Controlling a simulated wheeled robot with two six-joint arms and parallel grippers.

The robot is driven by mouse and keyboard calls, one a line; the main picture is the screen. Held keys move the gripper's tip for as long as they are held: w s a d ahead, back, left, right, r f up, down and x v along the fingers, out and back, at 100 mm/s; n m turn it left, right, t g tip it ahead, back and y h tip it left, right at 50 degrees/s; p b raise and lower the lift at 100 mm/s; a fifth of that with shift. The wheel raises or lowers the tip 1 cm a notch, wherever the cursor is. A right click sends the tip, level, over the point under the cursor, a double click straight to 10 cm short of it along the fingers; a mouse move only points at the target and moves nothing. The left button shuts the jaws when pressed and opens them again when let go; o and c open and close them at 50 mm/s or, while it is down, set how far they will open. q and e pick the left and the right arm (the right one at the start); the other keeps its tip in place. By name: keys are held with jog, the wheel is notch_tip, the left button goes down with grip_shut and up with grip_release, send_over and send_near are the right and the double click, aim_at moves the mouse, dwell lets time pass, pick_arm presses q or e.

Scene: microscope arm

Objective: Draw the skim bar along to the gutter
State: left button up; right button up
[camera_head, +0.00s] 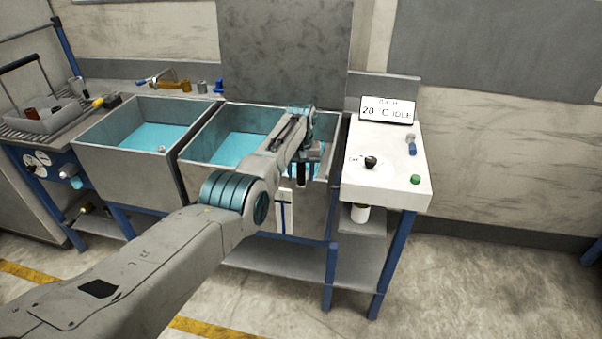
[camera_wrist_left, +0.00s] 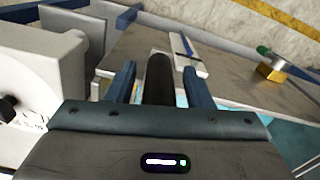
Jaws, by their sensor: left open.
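My left gripper (camera_head: 303,172) hangs over the right end of the right basin (camera_head: 206,137), which holds blue liquid (camera_head: 236,147). In the left wrist view its two blue fingers (camera_wrist_left: 159,72) stand apart, one on each side of a dark upright cylinder (camera_wrist_left: 158,80). The cylinder looks like the skim bar's handle, with narrow gaps to the fingers. The bar itself is hidden under my gripper and arm. I cannot make out the gutter clearly. My right gripper is not in view.
A white control console (camera_head: 385,190) with a knob and a display (camera_head: 387,110) stands close on the right. A left basin (camera_head: 130,178), a wire-handled tray (camera_head: 45,115) and brass taps (camera_head: 172,86) lie left. A grey panel (camera_head: 285,50) rises behind.

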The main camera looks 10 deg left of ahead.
pick_arm(q)
jog(key=shift+r, duration=0.45)
notch_tip(320, 180, up, 9)
jog(key=shift+f+b, duration=0.15)
jog(key=shift+b, duration=0.8)
jog(key=shift+r, duration=0.6)
